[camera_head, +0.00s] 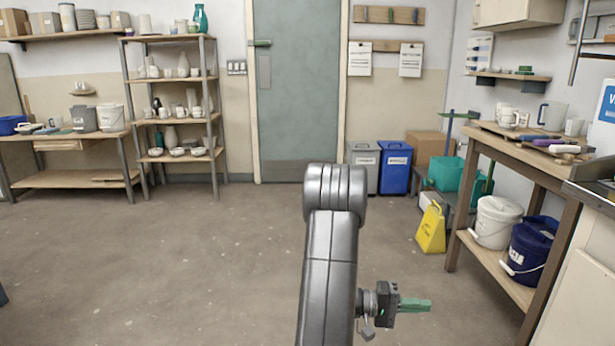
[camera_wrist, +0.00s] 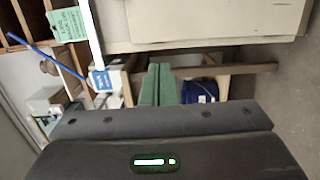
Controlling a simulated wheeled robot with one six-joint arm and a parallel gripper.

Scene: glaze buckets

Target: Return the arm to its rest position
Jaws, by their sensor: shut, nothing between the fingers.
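My arm rises in the middle of the head view, bent at a grey elbow joint. My gripper (camera_head: 428,305) shows low and right of centre in the head view, with green fingers pointing right. The fingers are together and hold nothing. In the wrist view my gripper (camera_wrist: 159,70) shows as two green fingers side by side beyond the dark gripper body. The gripper is apart from the shelves and buckets, over the open floor in the head view.
A wooden workbench (camera_head: 549,179) stands at right, with a white bucket (camera_head: 496,222) and a blue bucket (camera_head: 531,250) on its lower shelf. A yellow floor sign (camera_head: 432,229) stands left of it. Bins (camera_head: 396,170) stand by the door (camera_head: 297,100). The floor at left is clear.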

